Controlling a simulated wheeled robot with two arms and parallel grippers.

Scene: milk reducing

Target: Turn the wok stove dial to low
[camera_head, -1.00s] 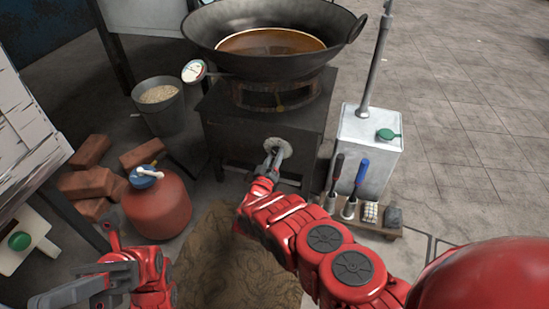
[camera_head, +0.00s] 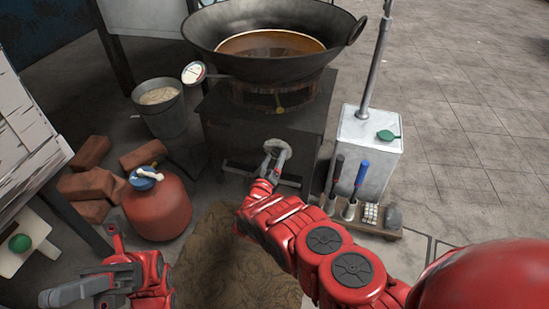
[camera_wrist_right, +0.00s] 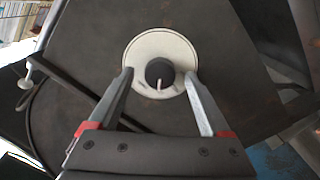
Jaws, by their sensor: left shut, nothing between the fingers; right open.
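The wok stove (camera_head: 262,135) is a dark metal box with a wide black wok (camera_head: 215,45) on top. In the right wrist view, its dial (camera_wrist_right: 160,74) is a black knob with a white pointer mark on a round pale plate (camera_wrist_right: 138,50). The mark points down in that view. My right gripper (camera_head: 277,149) is at the stove front, open, with one finger on each side of the knob and gaps between; it also shows in the right wrist view (camera_wrist_right: 160,78). My left gripper (camera_head: 48,297) is shut and empty, low at the left.
A red gas tank (camera_head: 157,208) and bricks (camera_head: 88,185) stand left of the stove, with a bucket (camera_head: 165,118) behind. A white metal box (camera_head: 370,140) and a small tool rack (camera_head: 385,229) stand close on the right. Open paved floor lies further right.

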